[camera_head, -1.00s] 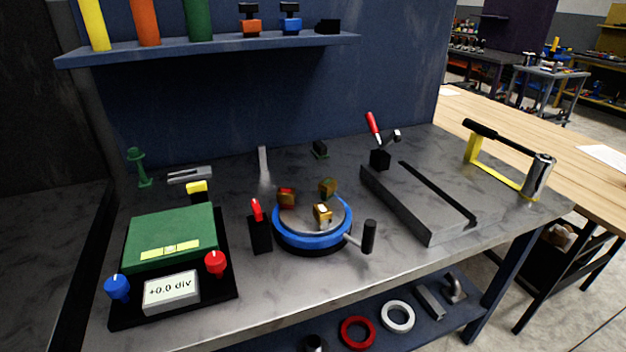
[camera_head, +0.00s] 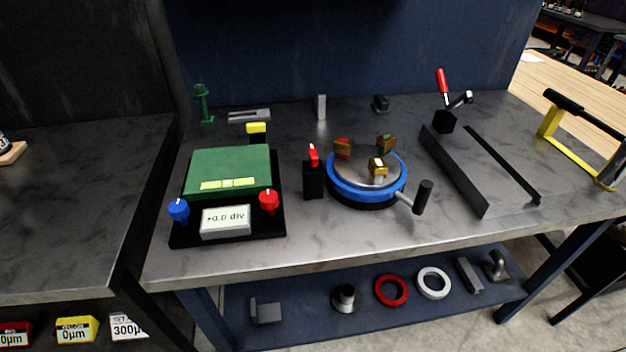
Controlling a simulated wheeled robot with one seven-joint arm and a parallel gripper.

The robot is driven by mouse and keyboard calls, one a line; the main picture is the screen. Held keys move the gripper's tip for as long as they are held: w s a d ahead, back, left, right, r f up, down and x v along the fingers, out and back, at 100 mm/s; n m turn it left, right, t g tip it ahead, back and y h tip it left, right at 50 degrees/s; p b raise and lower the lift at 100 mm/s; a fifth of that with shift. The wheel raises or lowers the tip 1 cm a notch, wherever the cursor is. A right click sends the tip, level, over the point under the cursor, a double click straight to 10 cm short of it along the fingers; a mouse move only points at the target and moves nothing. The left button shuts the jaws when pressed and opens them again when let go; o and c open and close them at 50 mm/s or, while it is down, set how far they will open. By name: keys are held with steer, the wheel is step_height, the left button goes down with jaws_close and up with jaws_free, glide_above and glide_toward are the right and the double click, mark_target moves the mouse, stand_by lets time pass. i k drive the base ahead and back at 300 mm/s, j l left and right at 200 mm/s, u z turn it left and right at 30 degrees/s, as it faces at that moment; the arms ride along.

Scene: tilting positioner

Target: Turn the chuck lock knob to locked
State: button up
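The round chuck (camera_head: 348,190) has a blue rim, a grey face and three brass-coloured jaws (camera_head: 377,167). A black handle (camera_head: 423,197) on a thin rod sticks out at its lower right. Just left of the chuck stands a black block (camera_head: 314,181) with a red lever-like knob (camera_head: 313,155) on top, pointing up. I cannot tell from any marking which part is the lock knob or whether it is locked. My gripper is not in view.
To the left, a green tilting unit (camera_head: 228,168) has a blue knob (camera_head: 179,210), a red knob (camera_head: 269,201) and a display (camera_head: 226,221) reading +0.0 div. The bench front is clear.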

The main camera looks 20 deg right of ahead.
mark_target(312, 151)
steer(key=i+j+z, duration=0.2)
steer(key=j, duration=0.15)
steer(key=i+j+z, duration=0.15)
steer(key=j, duration=0.2)
steer(key=i+j+z, duration=0.2)
steer(key=j, duration=0.15)
steer(key=k, duration=0.1)
